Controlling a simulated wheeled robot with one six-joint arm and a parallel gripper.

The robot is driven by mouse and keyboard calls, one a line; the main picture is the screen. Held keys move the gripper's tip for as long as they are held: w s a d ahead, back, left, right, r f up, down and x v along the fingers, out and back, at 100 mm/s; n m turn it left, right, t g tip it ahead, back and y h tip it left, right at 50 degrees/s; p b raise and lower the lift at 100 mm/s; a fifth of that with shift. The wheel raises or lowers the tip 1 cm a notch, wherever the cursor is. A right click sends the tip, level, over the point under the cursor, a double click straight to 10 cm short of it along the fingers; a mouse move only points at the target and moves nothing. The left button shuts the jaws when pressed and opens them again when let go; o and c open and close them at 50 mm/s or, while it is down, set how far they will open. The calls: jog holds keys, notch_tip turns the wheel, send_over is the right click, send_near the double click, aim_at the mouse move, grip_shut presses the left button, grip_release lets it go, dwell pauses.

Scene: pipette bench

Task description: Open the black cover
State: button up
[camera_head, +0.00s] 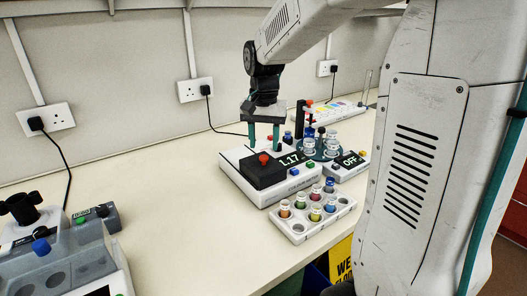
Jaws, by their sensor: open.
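The black cover (262,174) is a square block with a red knob (264,159) on top. It lies flat on the left part of a white instrument (270,192) whose display reads about 1.17. My gripper (264,146) points down, with two teal fingers spread apart. In the picture its fingertips are just above the knob, one to each side and apparently a little behind it. Nothing shows between the fingers. The exact gap in height and depth between the fingertips and the knob cannot be told.
A white rack (299,229) of several coloured vials stands in front of the instrument. A device reading OFF (349,161) and a round teal holder with jars (318,153) stand to the right. A grey machine (65,255) is at lower left. The bench (190,215) between is clear.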

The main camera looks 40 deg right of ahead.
aim_at(264, 157)
jog(key=shift+f, duration=1.85)
grip_shut()
jog(key=w, duration=1.1)
jog(key=shift+w, duration=0.25)
grip_release()
